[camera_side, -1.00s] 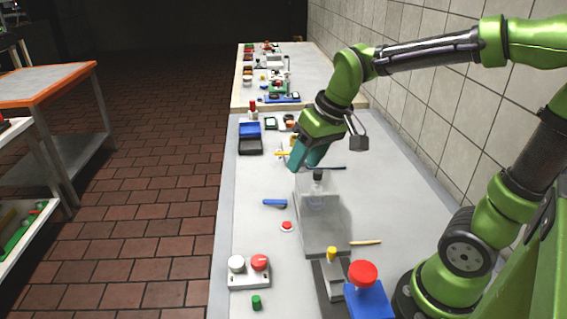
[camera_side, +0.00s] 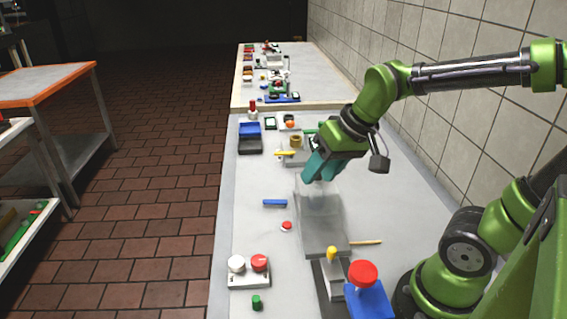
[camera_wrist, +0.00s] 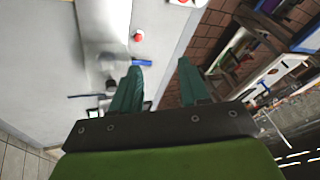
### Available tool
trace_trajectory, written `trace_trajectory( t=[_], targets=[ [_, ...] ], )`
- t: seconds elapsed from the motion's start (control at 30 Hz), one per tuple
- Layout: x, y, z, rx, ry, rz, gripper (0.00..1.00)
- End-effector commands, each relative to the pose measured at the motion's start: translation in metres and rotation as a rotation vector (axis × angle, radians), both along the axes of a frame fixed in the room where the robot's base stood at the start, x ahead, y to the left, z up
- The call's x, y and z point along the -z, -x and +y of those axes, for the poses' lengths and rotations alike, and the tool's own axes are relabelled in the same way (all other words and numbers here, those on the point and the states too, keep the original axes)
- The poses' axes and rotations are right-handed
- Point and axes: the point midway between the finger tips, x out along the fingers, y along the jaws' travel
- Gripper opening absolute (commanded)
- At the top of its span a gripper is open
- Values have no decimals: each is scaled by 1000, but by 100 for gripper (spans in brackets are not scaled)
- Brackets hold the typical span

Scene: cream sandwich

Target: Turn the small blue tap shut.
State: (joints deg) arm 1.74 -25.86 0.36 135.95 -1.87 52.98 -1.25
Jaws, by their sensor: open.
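A small blue bar-shaped piece (camera_side: 275,203) lies on the grey table, left of a clear block; it may be the tap's handle, but no tap body can be made out. It also shows in the wrist view (camera_wrist: 143,61), just beyond the left finger's tip. My gripper (camera_side: 316,176) has two teal fingers and is above the far end of the clear block (camera_side: 322,232), to the right of the blue piece and apart from it. In the wrist view my gripper (camera_wrist: 163,68) is open with nothing between the fingers. My gripper hides the dark-topped part on the block.
A red button (camera_side: 287,226) is near the blue piece. A box with white and red knobs (camera_side: 249,271) and a blue base with a red knob (camera_side: 368,297) stand in front. A yellow-handled fixture (camera_side: 285,154) is behind.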

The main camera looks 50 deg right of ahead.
Motion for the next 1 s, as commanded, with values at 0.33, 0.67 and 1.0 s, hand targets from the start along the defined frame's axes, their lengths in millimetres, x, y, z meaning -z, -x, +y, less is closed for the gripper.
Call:
trace_trajectory(
  t=[0.33, 0.67, 1.0],
  targets=[
    [23, -108, -29, -237, 132, 206, 45],
    [49, -198, -64, -773, 308, 342, 45],
    [39, -200, -65, -989, 348, 333, 45]
  ],
)
